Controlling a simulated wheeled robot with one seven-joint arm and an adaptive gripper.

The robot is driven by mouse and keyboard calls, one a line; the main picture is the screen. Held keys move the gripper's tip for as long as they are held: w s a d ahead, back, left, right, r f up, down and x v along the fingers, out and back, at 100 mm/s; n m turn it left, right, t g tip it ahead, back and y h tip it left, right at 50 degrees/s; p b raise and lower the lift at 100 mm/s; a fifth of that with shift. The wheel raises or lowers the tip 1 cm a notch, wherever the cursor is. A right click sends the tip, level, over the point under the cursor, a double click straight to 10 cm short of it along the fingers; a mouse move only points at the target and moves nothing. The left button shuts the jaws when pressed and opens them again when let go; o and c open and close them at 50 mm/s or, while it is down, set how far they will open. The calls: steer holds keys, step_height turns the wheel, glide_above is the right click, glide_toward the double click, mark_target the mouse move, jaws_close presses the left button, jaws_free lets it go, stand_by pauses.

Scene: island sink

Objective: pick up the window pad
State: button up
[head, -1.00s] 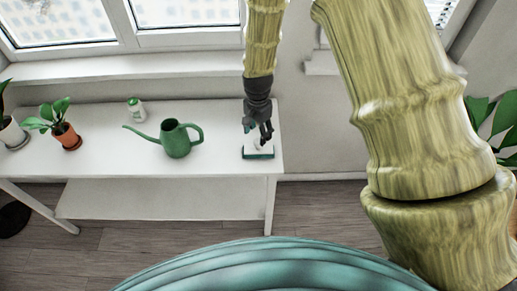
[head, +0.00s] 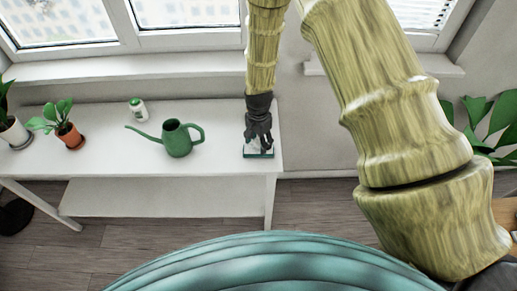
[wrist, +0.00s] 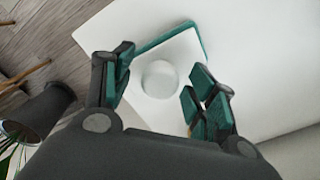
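The window pad (head: 259,153) is a flat piece with a white top and a teal edge, lying near the right end of the white table. In the wrist view the pad (wrist: 183,48) shows a round white knob (wrist: 160,79) on its top. My gripper (head: 259,141) is right over the pad, pointing down. In the wrist view my gripper (wrist: 157,88) is open, with its teal-padded fingers on either side of the knob and a gap to each. I cannot tell how far the fingertips are above the pad.
The white table (head: 100,165) also bears a green watering can (head: 178,139), a small white and green can (head: 137,109) and a potted plant (head: 68,130) to the left. The tabletop between the watering can and the pad is clear. The window wall stands behind.

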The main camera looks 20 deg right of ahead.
mark_target(258, 140)
steer(key=c, duration=1)
steer(key=shift+r, duration=0.15)
steer(key=shift+r+b, duration=0.55)
steer(key=shift+r, duration=0.05)
steer(key=shift+r+b, duration=0.45)
steer(key=shift+r, duration=0.45)
steer(key=s+a+r+b, duration=0.1)
steer(key=s+a+b, duration=0.1)
steer(key=s, duration=0.5)
steer(key=s+a+b, duration=0.2)
steer(key=s+a, duration=0.2)
steer(key=s, duration=0.3)
steer(key=shift+s+r, duration=0.35)
steer(key=shift+s, duration=0.05)
